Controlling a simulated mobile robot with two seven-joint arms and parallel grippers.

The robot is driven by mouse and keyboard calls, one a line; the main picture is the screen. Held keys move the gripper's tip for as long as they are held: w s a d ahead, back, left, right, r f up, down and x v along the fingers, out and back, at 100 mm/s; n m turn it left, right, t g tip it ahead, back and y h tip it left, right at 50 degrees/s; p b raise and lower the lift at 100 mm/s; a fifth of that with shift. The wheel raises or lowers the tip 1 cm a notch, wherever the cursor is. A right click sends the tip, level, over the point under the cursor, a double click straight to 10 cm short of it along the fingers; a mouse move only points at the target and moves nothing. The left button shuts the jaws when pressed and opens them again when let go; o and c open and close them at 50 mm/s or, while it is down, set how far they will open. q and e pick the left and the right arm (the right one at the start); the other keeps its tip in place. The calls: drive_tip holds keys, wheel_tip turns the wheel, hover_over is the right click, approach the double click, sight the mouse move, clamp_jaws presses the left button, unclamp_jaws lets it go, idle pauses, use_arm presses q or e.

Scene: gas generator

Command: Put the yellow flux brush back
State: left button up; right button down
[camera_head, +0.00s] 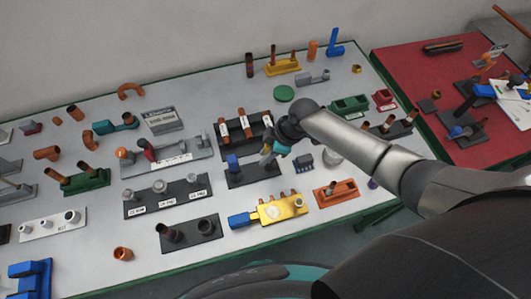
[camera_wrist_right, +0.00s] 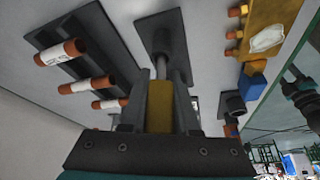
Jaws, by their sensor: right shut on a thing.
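My right gripper (camera_head: 272,152) is low over the middle of the workbench, coming in from the right. It is shut on the yellow flux brush, whose yellow body (camera_wrist_right: 160,105) shows between the two fingers in the right wrist view. In that view the brush lines up with a dark holder plate (camera_wrist_right: 172,22) with a round dark socket. I cannot tell whether the brush tip is in the socket or just above it. In the head view the gripper hides most of the brush; the dark plate (camera_head: 240,180) with a blue block lies beside it. My left gripper is not in view.
A dark rack of labelled copper tubes (camera_head: 262,128) stands just behind the gripper. A yellow manifold (camera_head: 282,210) with a blue end lies in front, a small dark-blue block (camera_head: 303,161) to the right. A grey plate with fittings (camera_head: 168,202) is at the left.

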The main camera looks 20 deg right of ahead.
drive_tip(key=shift+f, duration=0.45)
drive_tip(key=c, duration=0.6)
unclamp_jaws()
drive_tip(key=shift+r, duration=0.1)
drive_tip(key=p+v, duration=0.1)
drive_tip(key=v, duration=1.4)
drive_tip(key=shift+d+p, duration=0.1)
drive_tip(key=shift+p, duration=0.25)
drive_tip(key=shift+s, duration=0.15)
